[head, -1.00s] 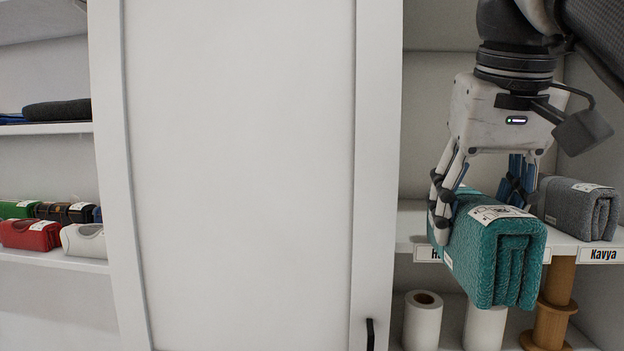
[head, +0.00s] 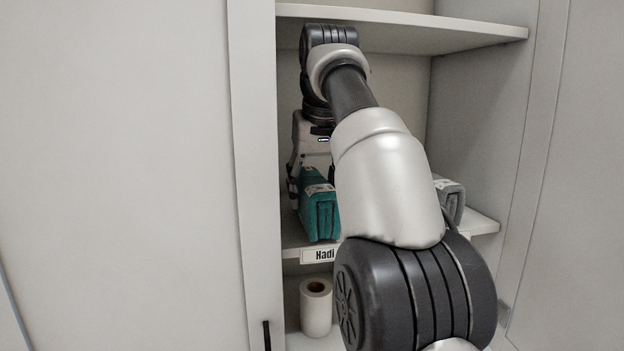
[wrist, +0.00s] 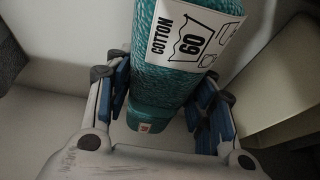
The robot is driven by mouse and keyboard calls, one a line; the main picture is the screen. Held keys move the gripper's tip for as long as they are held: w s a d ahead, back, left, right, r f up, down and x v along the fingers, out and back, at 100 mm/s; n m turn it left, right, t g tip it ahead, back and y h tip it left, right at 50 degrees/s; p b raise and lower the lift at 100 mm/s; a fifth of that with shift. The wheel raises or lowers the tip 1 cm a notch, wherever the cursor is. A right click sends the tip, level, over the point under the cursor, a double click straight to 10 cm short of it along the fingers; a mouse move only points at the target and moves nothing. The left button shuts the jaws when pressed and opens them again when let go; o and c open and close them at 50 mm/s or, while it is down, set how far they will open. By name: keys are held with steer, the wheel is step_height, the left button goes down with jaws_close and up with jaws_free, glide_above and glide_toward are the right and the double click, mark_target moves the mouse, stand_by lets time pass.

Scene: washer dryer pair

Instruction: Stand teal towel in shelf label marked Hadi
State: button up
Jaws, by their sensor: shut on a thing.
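The folded teal towel (head: 320,215) is at the left part of the middle shelf, above the label reading "Hadi" (head: 318,256). My gripper (head: 306,185) is shut on the towel behind its front end; my own arm hides much of the right side. In the wrist view the towel (wrist: 165,85) lies between my gripper's fingers (wrist: 160,105), with a white care tag reading "COTTON 60" on its upper face. The towel's underside looks at or very near the shelf surface; I cannot tell whether it touches.
A grey folded towel (head: 450,197) stands at the right of the same shelf. A white paper roll (head: 316,307) is on the shelf below. The upper shelf (head: 420,28) is above my gripper, and a white door (head: 140,180) is close on the left.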

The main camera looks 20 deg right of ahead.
steer(key=shift+w+d+f, duration=0.1)
steer(key=shift+w+f, duration=0.1)
steer(key=shift+w, duration=0.25)
steer(key=shift+w+d+f, duration=0.1)
steer(key=shift+w+f, duration=0.05)
steer(key=shift+w, duration=0.25)
steer(key=shift+s+a+r, duration=0.1)
steer(key=shift+s+a, duration=0.05)
steer(key=shift+s, duration=0.35)
steer(key=o, duration=1)
steer(key=shift+w+f, duration=0.25)
steer(key=shift+w, duration=0.05)
steer(key=o, duration=0.3)
steer(key=shift+s, duration=0.2)
steer(key=shift+w, duration=0.1)
